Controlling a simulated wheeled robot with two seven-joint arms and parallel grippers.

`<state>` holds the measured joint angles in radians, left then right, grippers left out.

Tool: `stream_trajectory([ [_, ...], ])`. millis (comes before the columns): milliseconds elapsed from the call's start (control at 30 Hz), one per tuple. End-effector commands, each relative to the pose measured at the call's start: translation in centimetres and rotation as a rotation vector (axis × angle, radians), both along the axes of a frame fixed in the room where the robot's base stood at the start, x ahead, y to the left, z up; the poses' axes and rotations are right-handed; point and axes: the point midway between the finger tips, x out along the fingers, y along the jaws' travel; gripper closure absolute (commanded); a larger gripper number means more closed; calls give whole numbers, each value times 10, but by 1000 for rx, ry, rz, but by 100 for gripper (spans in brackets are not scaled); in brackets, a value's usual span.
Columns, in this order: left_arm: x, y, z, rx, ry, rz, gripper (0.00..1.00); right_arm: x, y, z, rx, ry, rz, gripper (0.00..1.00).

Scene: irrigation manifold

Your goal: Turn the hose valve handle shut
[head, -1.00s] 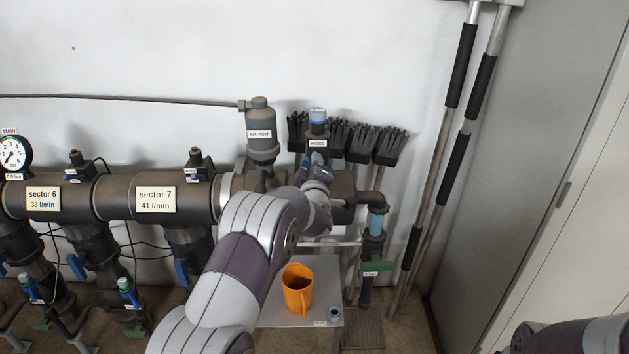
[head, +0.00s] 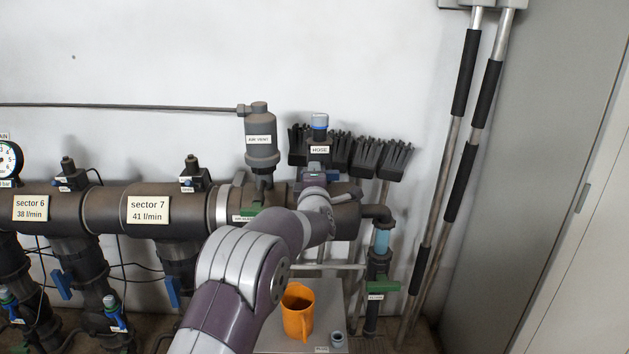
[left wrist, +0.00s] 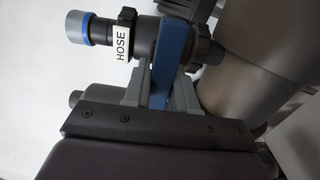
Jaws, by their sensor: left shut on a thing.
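The hose valve has a grey cap with a blue ring (head: 320,121) and a white HOSE label (head: 319,150), on top of the main pipe. In the left wrist view the valve (left wrist: 145,40) lies sideways, cap to the left. Its blue handle (left wrist: 174,50) runs across the valve's axis there. My left gripper (left wrist: 158,95) is shut on the blue handle, with a grey finger on either side. In the head view the left gripper (head: 314,172) is just below the HOSE label, and my wrist hides most of the handle. My right gripper is out of view.
The grey air vent (head: 261,140) stands close left of the valve. Black brushes (head: 380,157) hang behind it. A downpipe with a green handle (head: 382,287) is to the right. An orange jug (head: 298,311) stands below on a grey stand. Long poles (head: 455,170) lean at right.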

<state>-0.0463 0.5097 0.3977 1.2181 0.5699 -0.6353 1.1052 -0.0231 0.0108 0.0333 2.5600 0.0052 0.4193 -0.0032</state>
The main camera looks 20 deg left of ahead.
Motion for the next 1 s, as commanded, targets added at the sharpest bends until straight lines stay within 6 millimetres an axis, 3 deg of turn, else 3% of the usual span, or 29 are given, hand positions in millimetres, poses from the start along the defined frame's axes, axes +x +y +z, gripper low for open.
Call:
stream_trajectory([
  [367, 0, 0, -2, -7, 3, 0, 100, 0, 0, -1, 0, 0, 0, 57],
  [400, 0, 0, -2, -7, 3, 0, 67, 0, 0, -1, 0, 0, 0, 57],
  [467, 0, 0, -2, -6, 3, 0, 53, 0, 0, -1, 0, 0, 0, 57],
  [767, -2, -1, -1, -4, 1, 0, 53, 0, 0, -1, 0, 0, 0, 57],
  [867, -12, -4, -1, -4, 1, 0, 53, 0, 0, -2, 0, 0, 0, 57],
  [1000, -42, -13, 0, -5, 1, -2, 53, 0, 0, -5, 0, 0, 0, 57],
])
